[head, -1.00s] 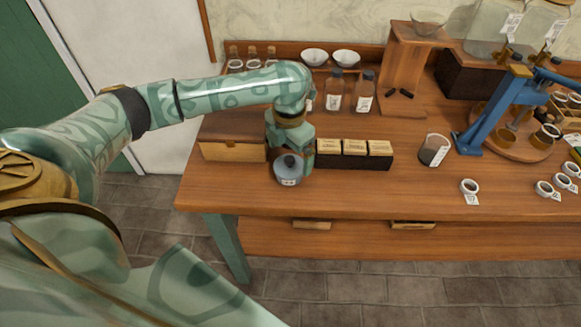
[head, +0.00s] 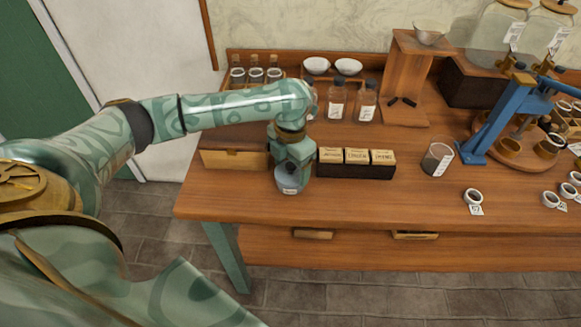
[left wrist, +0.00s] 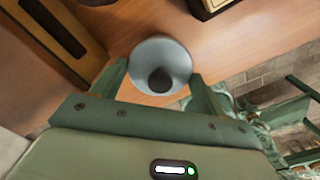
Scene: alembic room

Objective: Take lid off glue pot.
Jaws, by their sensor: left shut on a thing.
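The glue pot (head: 290,187) is a small blue-grey round pot with a white label, standing near the front edge of the wooden table. Its round lid (left wrist: 163,55), pale blue-grey with a dark knob, shows from above in the left wrist view. My left gripper (head: 291,172) points down over the pot and hides most of its top in the head view. In the left wrist view its two fingers stand on either side of the lid, shut on it. The lid appears seated on the pot; the seam is hidden. My right gripper is not in view.
A dark tray (head: 325,171) with several labelled boxes stands just right of the pot. A wooden box (head: 232,160) is at its left. Bottles (head: 336,105) stand behind. A beaker (head: 437,160) and blue press (head: 492,120) are farther right.

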